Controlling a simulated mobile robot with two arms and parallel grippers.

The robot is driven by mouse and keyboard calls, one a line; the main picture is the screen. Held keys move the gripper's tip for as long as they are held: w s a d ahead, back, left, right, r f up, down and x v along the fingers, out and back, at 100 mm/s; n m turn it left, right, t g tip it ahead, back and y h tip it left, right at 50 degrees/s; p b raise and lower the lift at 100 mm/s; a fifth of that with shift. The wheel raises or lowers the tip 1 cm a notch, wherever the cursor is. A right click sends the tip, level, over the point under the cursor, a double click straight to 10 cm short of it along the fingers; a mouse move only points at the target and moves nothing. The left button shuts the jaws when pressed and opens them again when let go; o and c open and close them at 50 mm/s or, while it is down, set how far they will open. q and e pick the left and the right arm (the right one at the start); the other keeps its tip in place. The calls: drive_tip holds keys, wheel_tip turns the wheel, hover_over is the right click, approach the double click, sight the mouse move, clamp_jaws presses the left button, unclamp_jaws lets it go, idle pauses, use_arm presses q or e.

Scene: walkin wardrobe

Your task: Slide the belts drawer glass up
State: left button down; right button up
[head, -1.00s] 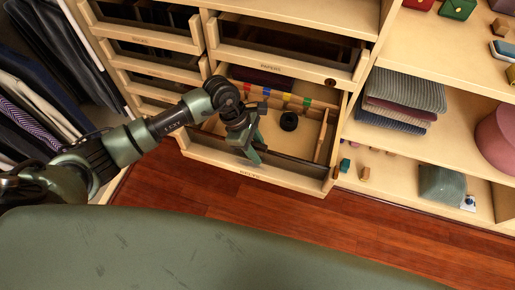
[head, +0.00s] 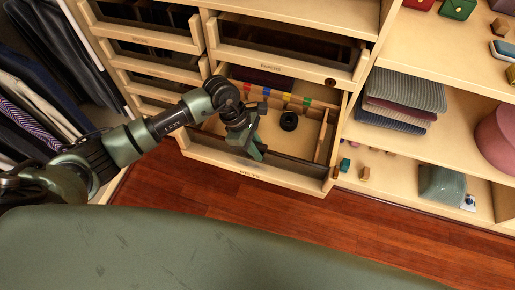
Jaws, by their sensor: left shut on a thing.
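The belts drawer (head: 225,165) is pulled out at the bottom of the middle cabinet column, with a dark glass panel (head: 290,165) along its front. Inside lie a black coiled item (head: 289,121) and a row of small coloured pieces (head: 286,98). My left gripper (head: 254,148) reaches down at the drawer's front and is shut at the glass panel. Its fingertips partly cover the spot it holds. My right gripper is not in view.
Shelves at the right hold folded clothes (head: 402,100) and small boxes. Hanging clothes (head: 35,105) are at the far left. The wooden floor (head: 300,215) in front is clear.

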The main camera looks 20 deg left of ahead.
sight(261, 145)
use_arm(q)
drive_tip(key=shift+r, duration=0.15)
idle(0.5)
wheel_tip(261, 145, up, 6)
drive_tip(key=shift+f+p, duration=0.2)
drive_tip(key=shift+p, duration=0.4)
drive_tip(key=c, duration=1.4)
unclamp_jaws()
drive_tip(key=shift+f, duration=0.15)
drive_tip(key=shift+b+v, duration=0.55)
drive_tip(key=shift+v, duration=3.35)
